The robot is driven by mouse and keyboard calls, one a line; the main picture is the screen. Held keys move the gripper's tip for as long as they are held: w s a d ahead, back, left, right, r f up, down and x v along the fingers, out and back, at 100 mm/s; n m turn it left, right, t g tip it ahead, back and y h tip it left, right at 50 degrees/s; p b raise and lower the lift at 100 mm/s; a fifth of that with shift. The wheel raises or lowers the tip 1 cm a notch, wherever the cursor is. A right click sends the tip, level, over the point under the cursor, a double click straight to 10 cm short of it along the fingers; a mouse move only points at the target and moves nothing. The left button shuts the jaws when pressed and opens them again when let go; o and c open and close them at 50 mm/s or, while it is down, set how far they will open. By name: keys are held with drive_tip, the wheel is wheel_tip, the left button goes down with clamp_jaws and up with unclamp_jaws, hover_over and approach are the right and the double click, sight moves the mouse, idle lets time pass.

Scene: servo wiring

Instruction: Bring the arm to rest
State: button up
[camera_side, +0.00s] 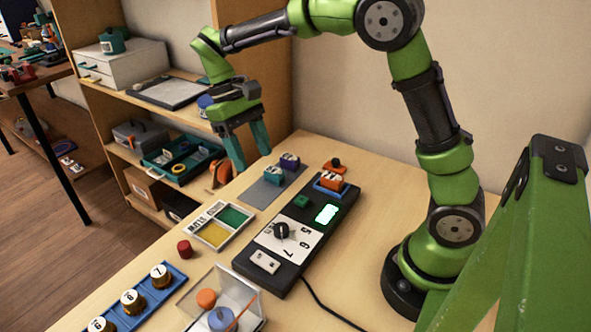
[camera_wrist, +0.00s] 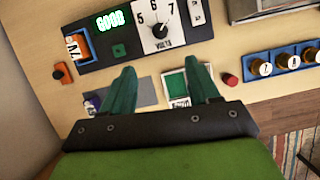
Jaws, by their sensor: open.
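The black tester box (camera_side: 287,265) lies on the table, with a knob (camera_side: 281,230) on a numbered white dial. Its lit green display (camera_side: 327,214) reads GOOD in the wrist view (camera_wrist: 110,20). An orange servo (camera_side: 330,180) sits in the blue-framed socket at the tester's far end.
Purple (camera_side: 289,161) and teal (camera_side: 273,174) servos stand on a grey mat (camera_side: 262,194). Nearby are a tray with green and yellow compartments (camera_side: 212,236), a red cap (camera_side: 185,248), a clear box (camera_side: 243,289) and a blue rack (camera_side: 146,294) of jars. Shelves (camera_side: 180,105) stand behind.

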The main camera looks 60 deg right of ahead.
drive_tip(key=s+d+r+m+t, duration=0.1)
drive_tip(key=s+r+t, duration=0.1)
drive_tip(key=s+t, duration=0.3)
drive_tip(key=s+r+m+t+y, duration=0.1)
drive_tip(key=s+r+m+t, duration=0.1)
drive_tip(key=s+t, duration=0.4)
drive_tip(key=s+r, duration=0.1)
drive_tip(key=s, duration=0.2)
drive_tip(key=shift+d+t+y, duration=0.3)
drive_tip(key=shift+d, duration=0.1)
drive_tip(key=shift+c, duration=0.3)
idle(0.3)
